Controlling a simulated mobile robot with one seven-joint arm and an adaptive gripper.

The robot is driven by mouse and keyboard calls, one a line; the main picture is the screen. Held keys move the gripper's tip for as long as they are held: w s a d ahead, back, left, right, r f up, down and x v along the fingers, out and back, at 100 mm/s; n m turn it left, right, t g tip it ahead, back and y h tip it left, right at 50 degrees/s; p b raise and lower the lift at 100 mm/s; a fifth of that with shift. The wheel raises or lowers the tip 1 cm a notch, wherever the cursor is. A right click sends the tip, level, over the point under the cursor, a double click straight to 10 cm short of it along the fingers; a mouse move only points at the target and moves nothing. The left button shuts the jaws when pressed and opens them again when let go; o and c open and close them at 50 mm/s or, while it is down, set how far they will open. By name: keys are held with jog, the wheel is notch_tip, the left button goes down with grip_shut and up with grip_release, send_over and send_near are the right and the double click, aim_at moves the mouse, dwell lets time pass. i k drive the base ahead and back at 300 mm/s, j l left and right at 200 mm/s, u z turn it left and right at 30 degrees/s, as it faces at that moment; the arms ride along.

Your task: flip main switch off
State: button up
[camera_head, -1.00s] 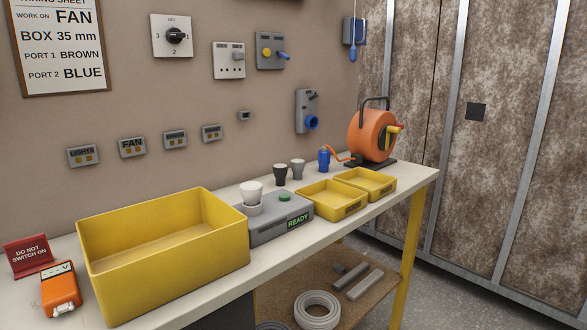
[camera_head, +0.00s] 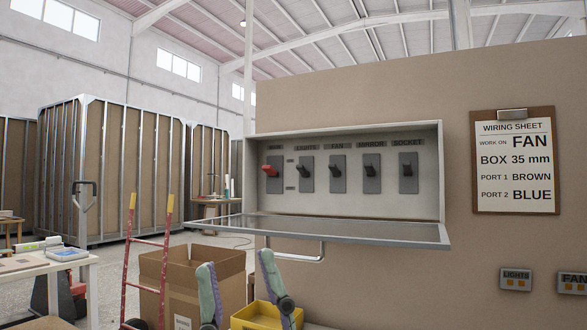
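The main switch (camera_head: 271,171) is a red lever at the left end of a row inside a grey wall cabinet (camera_head: 340,212). Its handle points out to the left at about the upper half of its plate; small markings beside it are too small to read. The cabinet's flap door (camera_head: 350,229) is open, hanging out low in front with a bar handle. My gripper (camera_head: 238,260) shows at the bottom with two teal and purple fingers pointing up, spread apart.
Black levers (camera_head: 337,173) for lights, fan, mirror and socket are to the right of the main switch. A wiring sheet (camera_head: 515,160) hangs further right. A yellow bin (camera_head: 262,317), a cardboard box (camera_head: 180,272) and a red hand truck (camera_head: 148,243) are low left.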

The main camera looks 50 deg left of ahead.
aim_at(269, 170)
jog(key=u, duration=1.25)
